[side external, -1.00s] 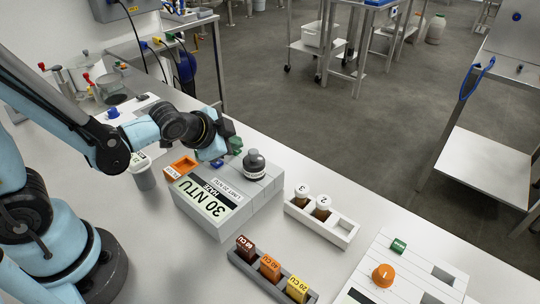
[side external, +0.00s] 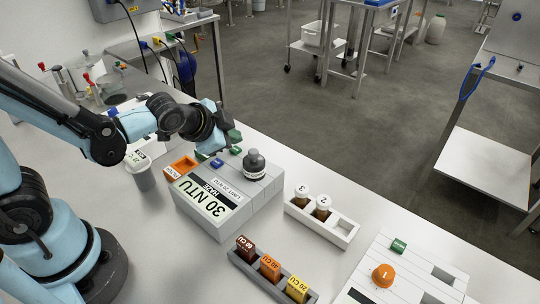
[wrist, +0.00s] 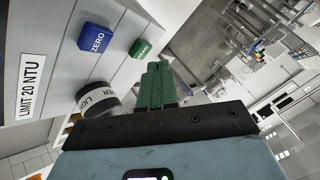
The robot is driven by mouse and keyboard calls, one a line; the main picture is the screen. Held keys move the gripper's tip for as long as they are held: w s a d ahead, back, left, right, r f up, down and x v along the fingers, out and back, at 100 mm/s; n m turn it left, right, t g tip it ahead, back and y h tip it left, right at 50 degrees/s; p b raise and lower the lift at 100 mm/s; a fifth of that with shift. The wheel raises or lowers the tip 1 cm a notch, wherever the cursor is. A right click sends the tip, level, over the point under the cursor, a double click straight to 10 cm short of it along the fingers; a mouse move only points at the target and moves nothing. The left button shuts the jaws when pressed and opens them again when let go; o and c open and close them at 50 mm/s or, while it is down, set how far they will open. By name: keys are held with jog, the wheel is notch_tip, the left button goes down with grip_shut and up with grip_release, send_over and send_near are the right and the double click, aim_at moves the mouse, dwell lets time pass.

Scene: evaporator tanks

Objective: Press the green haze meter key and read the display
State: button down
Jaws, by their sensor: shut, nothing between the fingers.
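The haze meter (side external: 225,222) is a grey box on the bench. Its display (side external: 203,198) reads 30 NTU, beside a "LIMIT 20 NTU" label that also shows in the wrist view (wrist: 30,85). The green key (side external: 200,157) is on the meter's top, beside the blue ZERO key (side external: 217,163). The wrist view shows the green key (wrist: 143,47) and the ZERO key (wrist: 97,40) too. My gripper (side external: 235,137) is shut and empty, above and apart from the keys. Its green fingers (wrist: 158,85) are together.
A device with an orange knob (side external: 383,276) is at right.

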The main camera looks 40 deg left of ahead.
aim_at(233, 151)
jog(key=shift+r, duration=0.1)
jog(key=shift+r, duration=2.45)
jog(key=s+a+r+n+g+h, duration=0.1)
jog(key=s+n+g, duration=0.1)
jog(key=s+n, duration=0.5)
jog(key=shift+s+a+n, duration=0.25)
jog(key=shift+s+n, duration=0.15)
jog(key=shift+s, duration=0.25)
